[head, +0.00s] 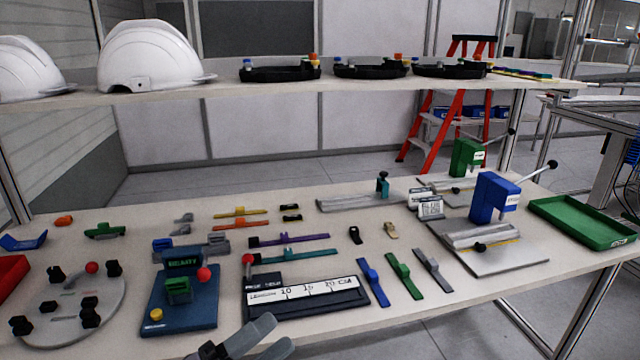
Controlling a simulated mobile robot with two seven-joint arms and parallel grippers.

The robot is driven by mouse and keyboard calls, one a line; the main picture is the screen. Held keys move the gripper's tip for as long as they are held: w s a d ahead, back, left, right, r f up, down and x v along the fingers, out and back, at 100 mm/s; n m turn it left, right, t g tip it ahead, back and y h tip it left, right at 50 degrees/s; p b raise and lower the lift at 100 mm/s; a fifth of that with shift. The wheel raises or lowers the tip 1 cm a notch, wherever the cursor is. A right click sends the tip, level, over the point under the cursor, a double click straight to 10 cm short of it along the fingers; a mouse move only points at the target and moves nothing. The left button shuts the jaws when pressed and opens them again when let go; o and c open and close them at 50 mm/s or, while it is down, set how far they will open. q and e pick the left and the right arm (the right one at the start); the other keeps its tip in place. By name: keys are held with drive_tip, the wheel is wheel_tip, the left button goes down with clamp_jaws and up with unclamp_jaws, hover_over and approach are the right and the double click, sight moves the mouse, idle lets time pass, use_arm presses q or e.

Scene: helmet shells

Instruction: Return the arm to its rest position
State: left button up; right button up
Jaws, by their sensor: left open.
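My left gripper (279,333) shows at the bottom edge of the head view, left of centre. Its two grey fingers are apart and nothing shows between them. The fingers appear over the front edge of the workbench (355,338), in front of a dark measuring fixture (305,296) with a white scale. The rest of my left arm is cut off by the frame. My right gripper is out of view.
A blue test station (180,310) and a round grey fixture (65,308) stand left of the gripper. Blue, green and grey straps lie to its right. Blue (495,200) and green (467,157) presses stand farther right. White helmet shells (150,55) sit on the upper shelf.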

use_arm(q)
drive_tip(key=s+a+f+n+y, duration=0.4)
drive_tip(key=f+n+y, duration=0.1)
drive_tip(key=f+n, duration=0.2)
drive_tip(key=s+a+f+n+g+y+p, duration=0.1)
drive_tip(key=s+a+f+n+y, duration=0.3)
drive_tip(key=f+n, duration=0.4)
drive_tip(key=s+a+f+n+g+y, duration=0.1)
drive_tip(key=s+a+f+n+y, duration=0.3)
drive_tip(key=f+n, duration=0.4)
drive_tip(key=shift+s+a+f+n+y+p, duration=0.2)
drive_tip(key=shift+s+a+n+y+p, duration=0.25)
drive_tip(key=shift+s+y, duration=0.6)
